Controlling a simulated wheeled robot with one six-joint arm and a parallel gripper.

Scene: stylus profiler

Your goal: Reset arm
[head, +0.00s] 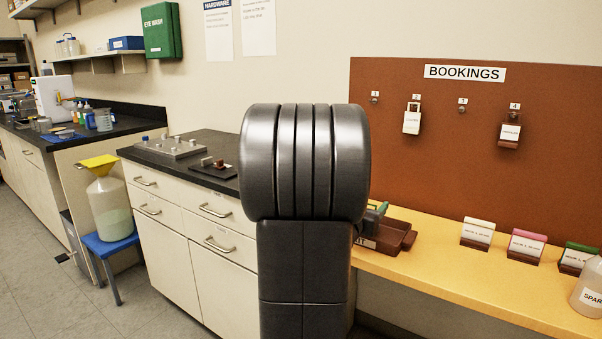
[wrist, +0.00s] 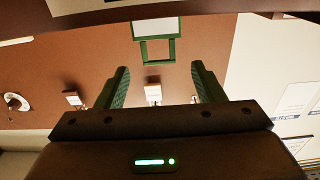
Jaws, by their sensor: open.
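My gripper (wrist: 160,75) is open in the wrist view, its two green fingers spread apart with nothing seen clamped between them. A tag with a white face and a green square loop (wrist: 157,50) shows beyond the fingertips, centred in the gap; I cannot tell how far away it is. In the head view my own dark arm fills the middle and hides most of what is behind it. A small greenish part shows at its right edge above the brown tray (head: 400,240); I cannot tell whether it is my gripper.
Cream (head: 478,233), pink (head: 526,246) and green (head: 578,259) card holders and a bottle (head: 588,290) stand on the yellow bench (head: 450,285).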

